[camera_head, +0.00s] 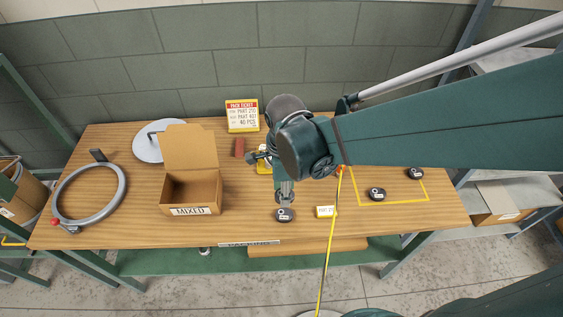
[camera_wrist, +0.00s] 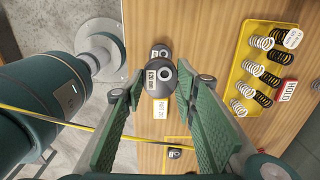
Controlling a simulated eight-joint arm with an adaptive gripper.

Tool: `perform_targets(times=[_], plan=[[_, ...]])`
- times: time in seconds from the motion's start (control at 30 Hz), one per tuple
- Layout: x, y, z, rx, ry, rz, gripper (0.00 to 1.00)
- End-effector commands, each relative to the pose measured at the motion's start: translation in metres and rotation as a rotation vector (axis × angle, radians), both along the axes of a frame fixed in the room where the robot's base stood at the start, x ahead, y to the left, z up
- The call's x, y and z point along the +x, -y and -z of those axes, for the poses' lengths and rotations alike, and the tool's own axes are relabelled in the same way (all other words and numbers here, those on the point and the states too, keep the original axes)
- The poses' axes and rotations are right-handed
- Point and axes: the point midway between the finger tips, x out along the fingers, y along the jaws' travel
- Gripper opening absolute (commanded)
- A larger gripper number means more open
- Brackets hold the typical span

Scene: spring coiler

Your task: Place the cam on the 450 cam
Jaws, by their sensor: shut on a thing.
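My gripper (camera_head: 285,193) points down over the front middle of the table. In the wrist view, my gripper (camera_wrist: 158,88) is shut on a dark round cam (camera_wrist: 161,80) with a pale hub and a white label, whose number I cannot read surely. A second dark cam (camera_wrist: 161,52) shows just beyond the held one, partly hidden by it. In the head view, this second cam (camera_head: 285,215) lies on the table just in front of my fingertips. I cannot tell whether the two cams touch. Which cam is the 450 is not readable.
Two more cams (camera_head: 376,194) (camera_head: 415,174) lie at the yellow-taped area on the right. A small label card (camera_head: 325,211) lies beside the gripper. An open cardboard box (camera_head: 191,192) marked MIXED stands left. A yellow spring tray (camera_wrist: 243,72) is at the wrist view's right.

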Motion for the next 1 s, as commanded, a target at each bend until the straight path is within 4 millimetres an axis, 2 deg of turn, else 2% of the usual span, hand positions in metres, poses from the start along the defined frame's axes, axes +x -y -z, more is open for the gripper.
perform_targets(times=[0.17,0.6,1.0], plan=[[0.000,0.000,0.010,0.000,0.000,0.000,0.10],[0.001,0.000,0.053,0.000,0.000,0.000,0.10],[0.000,0.000,0.057,0.000,0.000,0.000,0.10]])
